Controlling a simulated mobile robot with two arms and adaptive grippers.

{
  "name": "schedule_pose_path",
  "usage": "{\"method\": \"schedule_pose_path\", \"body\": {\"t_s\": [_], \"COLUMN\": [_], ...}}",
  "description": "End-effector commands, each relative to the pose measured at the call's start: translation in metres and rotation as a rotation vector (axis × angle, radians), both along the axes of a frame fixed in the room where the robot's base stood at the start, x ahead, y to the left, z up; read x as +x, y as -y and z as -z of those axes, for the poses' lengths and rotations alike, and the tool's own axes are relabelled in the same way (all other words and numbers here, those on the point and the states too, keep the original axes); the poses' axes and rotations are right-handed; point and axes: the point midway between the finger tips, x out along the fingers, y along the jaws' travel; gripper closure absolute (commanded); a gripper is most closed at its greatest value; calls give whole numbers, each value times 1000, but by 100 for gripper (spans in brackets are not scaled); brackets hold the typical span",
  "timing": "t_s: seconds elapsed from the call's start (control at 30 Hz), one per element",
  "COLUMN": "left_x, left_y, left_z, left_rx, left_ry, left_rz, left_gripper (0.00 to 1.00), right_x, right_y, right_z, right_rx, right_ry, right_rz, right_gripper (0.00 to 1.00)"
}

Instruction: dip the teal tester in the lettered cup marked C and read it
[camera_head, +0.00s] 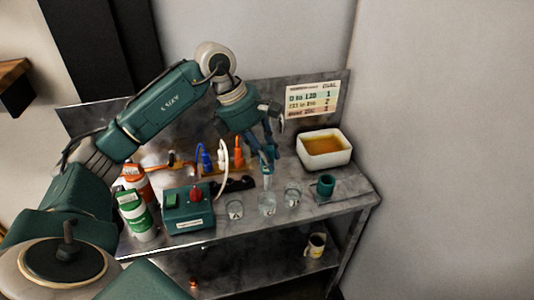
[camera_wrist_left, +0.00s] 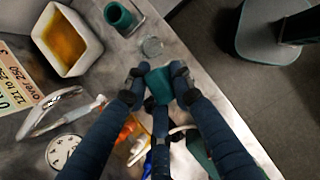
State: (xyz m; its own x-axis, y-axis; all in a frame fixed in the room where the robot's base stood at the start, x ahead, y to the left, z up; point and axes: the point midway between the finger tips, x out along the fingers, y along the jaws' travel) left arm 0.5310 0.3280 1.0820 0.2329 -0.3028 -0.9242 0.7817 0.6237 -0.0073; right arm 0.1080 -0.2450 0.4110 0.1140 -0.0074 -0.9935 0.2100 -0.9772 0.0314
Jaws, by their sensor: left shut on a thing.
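My left gripper (camera_head: 266,157) is shut on the teal tester (camera_head: 267,171), which points down above the row of clear cups. In the left wrist view the teal tester (camera_wrist_left: 159,85) sits between the fingertips (camera_wrist_left: 157,82). The row has a left cup (camera_head: 235,209), a middle cup (camera_head: 267,204) and a right cup (camera_head: 292,196). The left cup's mark looks like an A; the other letters are too small to read. The tester's tip appears over or just behind the middle cup, apart from its rim. One clear cup (camera_wrist_left: 152,47) shows beyond the tester in the wrist view.
A teal mug-like container (camera_head: 325,186) stands right of the cups. A white tray of amber liquid (camera_head: 325,147) and a chart (camera_head: 312,98) are behind. A teal box with a red knob (camera_head: 188,209) and bottles (camera_head: 137,213) stand left. The bench's front edge is close.

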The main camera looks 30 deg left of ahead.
Motion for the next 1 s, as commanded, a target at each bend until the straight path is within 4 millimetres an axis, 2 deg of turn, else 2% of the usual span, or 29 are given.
{"method": "schedule_pose_path", "body": {"t_s": [0.03,0.27,0.5,0.7,1.0], "left_x": [0,0,0,0,0], "left_y": [0,0,0,0,0], "left_z": [8,26,45,61,82], "left_rx": [0,0,0,0,0], "left_ry": [0,0,1,0,1], "left_rz": [0,0,0,0,-1], "left_gripper": [100,100,100,100,100], "right_x": [-6,-29,-23,-14,-14], "right_y": [-1,-14,-19,-15,-7], "right_z": [7,22,37,49,66], "right_rx": [1,14,20,17,8], "right_ry": [-8,-40,-32,-19,-18], "right_rz": [-1,-1,-4,-4,-2], "right_gripper": [60,60,60,60,60]}}
